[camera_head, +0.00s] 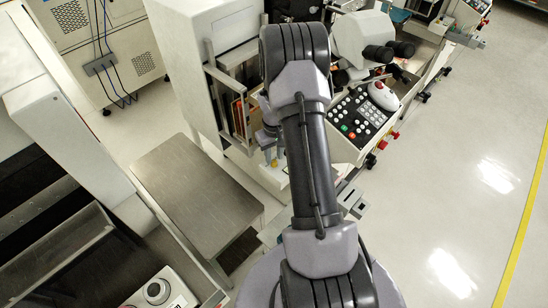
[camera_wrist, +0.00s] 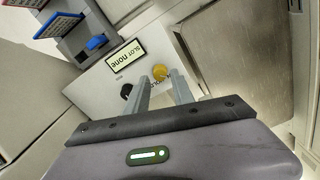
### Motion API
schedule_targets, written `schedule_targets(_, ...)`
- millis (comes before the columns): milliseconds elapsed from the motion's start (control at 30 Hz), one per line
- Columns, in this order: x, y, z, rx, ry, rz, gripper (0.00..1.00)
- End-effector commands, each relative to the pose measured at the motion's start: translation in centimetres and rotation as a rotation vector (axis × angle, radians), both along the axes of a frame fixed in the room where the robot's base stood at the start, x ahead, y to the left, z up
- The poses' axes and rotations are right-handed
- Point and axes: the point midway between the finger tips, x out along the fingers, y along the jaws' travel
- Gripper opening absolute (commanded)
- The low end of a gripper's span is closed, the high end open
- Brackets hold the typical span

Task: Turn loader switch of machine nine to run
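A white machine panel bears a label (camera_wrist: 125,56) that reads "SLOT" and a word that looks like "none". Below it in the wrist view are a round yellow knob (camera_wrist: 160,71) and a black knob (camera_wrist: 126,91); I cannot tell which is the loader switch or how either is set. My gripper (camera_wrist: 158,77) is open, its two grey fingers pointing at the panel. The yellow knob shows between the fingertips, with gaps beside it; the black knob is left of the left finger. In the head view a yellow spot (camera_head: 274,163) shows by my gripper, mostly hidden by my arm.
A blue part (camera_wrist: 96,43) and pink and blue trays stand beyond the label. In the head view a steel table (camera_head: 195,190) is left of my arm, and a keypad (camera_head: 360,118) and microscope (camera_head: 365,42) are right. Open floor lies further right.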

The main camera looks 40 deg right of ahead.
Motion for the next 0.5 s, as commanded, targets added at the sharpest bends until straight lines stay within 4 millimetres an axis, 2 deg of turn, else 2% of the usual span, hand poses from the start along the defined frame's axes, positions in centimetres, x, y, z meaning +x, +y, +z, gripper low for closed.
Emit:
schedule_targets(33, 0.1, 0.0, 1.6, -0.002, -0.003, -0.001, 0.29)
schedule_targets(300, 0.1, 0.0, 9.4, -0.002, -0.003, 0.000, 0.29)
schedule_targets(500, 0.0, 0.0, 13.4, -0.001, -0.002, 0.000, 0.29)
